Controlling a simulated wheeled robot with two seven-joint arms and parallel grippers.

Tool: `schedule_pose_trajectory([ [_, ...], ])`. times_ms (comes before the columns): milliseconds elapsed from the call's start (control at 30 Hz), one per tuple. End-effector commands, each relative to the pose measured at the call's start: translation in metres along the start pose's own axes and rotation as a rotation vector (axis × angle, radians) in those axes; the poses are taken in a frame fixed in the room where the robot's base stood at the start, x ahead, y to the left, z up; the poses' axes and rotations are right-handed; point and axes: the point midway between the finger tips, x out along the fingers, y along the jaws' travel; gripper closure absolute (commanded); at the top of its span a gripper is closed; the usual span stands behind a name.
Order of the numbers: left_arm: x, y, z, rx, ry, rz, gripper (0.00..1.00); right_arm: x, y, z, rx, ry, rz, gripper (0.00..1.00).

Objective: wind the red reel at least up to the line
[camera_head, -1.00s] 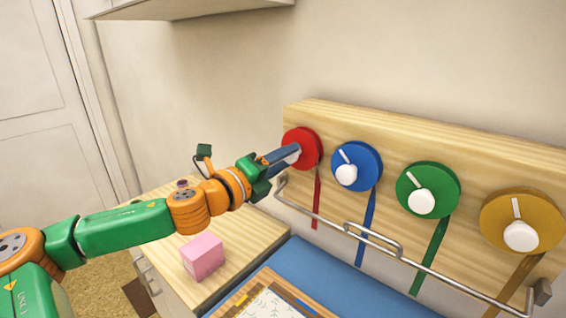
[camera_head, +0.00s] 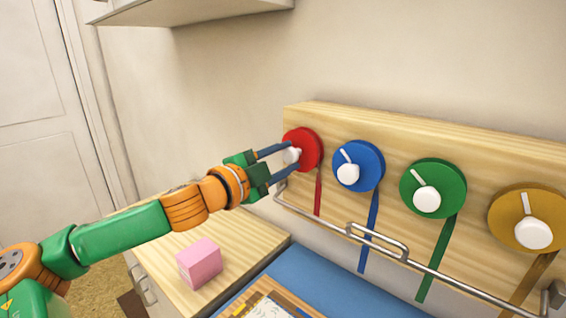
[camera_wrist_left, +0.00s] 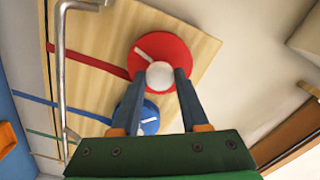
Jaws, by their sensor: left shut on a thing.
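The red reel (camera_head: 311,146) is mounted at the left end of the wooden board. Its white knob (camera_wrist_left: 160,75) and short white bar show in the left wrist view. My left gripper (camera_head: 292,156) is shut on this knob, one finger on each side. The red ribbon (camera_head: 318,190) hangs from the reel, its lower end near the metal rail. In the left wrist view, the ribbon (camera_wrist_left: 92,59) runs off leftward. I cannot make out a marked line on the board. My right gripper is not in view.
Blue (camera_head: 372,160), green (camera_head: 447,185) and yellow (camera_head: 530,215) reels with ribbons stand to the right. The metal rail (camera_head: 420,264) runs in front of the board's lower part. A pink block (camera_head: 199,263) lies on the wooden counter below my arm.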

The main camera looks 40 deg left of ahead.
Motion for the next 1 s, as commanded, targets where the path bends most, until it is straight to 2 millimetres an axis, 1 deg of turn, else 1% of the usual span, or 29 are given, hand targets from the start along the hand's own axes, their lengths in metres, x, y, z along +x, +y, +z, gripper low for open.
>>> schedule_pose_trajectory([
  [33, -0.0003, -0.0027, -0.0005, -0.030, 0.003, -0.009, 1.00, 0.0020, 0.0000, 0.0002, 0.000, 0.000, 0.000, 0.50],
  [200, -0.0003, -0.0035, -0.0010, -0.133, 0.005, -0.010, 1.00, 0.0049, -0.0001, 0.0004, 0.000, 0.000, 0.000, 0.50],
  [400, -0.0004, -0.0045, -0.0010, -0.214, 0.004, -0.010, 1.00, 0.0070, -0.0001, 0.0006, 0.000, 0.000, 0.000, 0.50],
  [633, -0.0005, -0.0054, -0.0013, -0.255, 0.005, -0.011, 1.00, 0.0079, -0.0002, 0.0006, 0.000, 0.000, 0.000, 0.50],
  [1000, -0.0006, -0.0064, -0.0017, -0.260, 0.006, -0.013, 1.00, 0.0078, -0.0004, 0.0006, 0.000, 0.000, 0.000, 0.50],
])
